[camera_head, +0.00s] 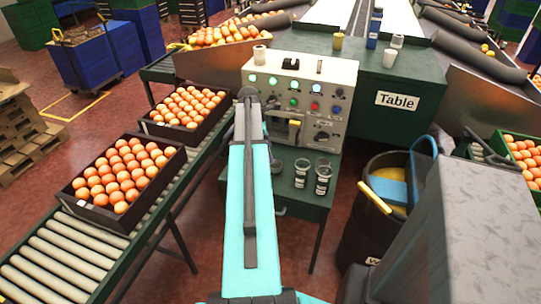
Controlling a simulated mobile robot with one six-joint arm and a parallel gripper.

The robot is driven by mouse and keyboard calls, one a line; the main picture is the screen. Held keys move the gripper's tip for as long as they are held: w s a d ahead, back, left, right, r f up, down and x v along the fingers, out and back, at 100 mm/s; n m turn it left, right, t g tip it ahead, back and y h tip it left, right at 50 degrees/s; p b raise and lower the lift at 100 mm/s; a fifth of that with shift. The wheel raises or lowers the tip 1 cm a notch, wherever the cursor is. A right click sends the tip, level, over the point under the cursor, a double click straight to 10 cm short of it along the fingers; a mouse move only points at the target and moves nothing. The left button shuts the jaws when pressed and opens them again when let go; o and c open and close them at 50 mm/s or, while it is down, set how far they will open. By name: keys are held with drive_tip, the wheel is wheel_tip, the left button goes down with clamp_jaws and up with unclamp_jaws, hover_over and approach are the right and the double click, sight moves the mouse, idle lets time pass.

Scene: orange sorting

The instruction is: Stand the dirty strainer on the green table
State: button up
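The large dark green table labelled "Table" (440,96) stands at the back, behind the control box. Two dark, clear-walled containers with labels, a left one (301,171) and a right one (322,181), stand upright side by side on a lower green bench in front of the control box. They may be strainers; I cannot tell whether either is dirty. My turquoise arm reaches up the middle of the view, just left of them. My gripper cannot be made out.
The control box (341,74) holds a white cup (260,54). The green table bears a yellow cup (338,41), white cups (390,59) and blue bottles (373,28). Orange crates (97,216) stand on the left roller conveyor (50,262). A dark bin (366,225) stands right.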

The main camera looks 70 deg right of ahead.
drive_tip(key=shift+w+r, duration=0.15)
drive_tip(key=shift+r, duration=0.55)
drive_tip(key=shift+r, duration=0.1)
